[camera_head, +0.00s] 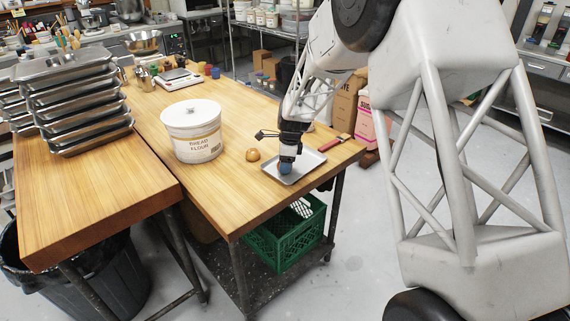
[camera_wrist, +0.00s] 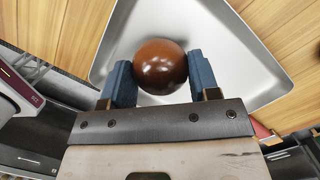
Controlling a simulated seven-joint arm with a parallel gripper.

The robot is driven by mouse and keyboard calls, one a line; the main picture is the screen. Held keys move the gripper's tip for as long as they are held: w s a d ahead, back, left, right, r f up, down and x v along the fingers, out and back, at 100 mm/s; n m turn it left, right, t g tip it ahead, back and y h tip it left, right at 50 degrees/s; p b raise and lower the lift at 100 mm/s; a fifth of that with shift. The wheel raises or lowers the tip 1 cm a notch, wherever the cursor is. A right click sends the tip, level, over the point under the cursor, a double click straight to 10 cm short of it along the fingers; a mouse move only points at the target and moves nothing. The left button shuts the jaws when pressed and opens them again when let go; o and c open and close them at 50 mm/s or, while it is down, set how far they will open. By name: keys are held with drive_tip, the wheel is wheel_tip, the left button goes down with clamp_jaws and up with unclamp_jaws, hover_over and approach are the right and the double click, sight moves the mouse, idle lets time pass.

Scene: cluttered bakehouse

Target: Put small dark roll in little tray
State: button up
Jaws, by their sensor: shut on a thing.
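The small dark roll (camera_wrist: 160,66) is round, glossy and brown. In the wrist view my gripper (camera_wrist: 160,80) is shut on it, with one blue finger on each side. The little tray (camera_wrist: 245,72) is shallow, silvery and rimmed, and it lies behind and below the roll in that view. In the head view the tray (camera_head: 312,160) lies near the right end of the wooden table, and my gripper (camera_head: 286,168) points down over its left part. The roll is hidden there by my gripper. I cannot tell whether the roll touches the tray floor.
A lighter bun (camera_head: 253,155) sits on the table just left of the tray. A white flour tub (camera_head: 192,131) stands farther left. A red-handled tool (camera_head: 335,142) lies behind the tray. The table's front edge is close, with a green crate (camera_head: 285,240) below.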

drive_tip(key=shift+f, duration=0.25)
drive_tip(key=shift+f, duration=0.1)
drive_tip(key=o, duration=0.7)
drive_tip(key=r, duration=0.4)
drive_tip(key=d+r, duration=0.1)
drive_tip(key=r, duration=0.7)
drive_tip(key=shift+d, duration=0.4)
drive_tip(key=shift+r, duration=0.15)
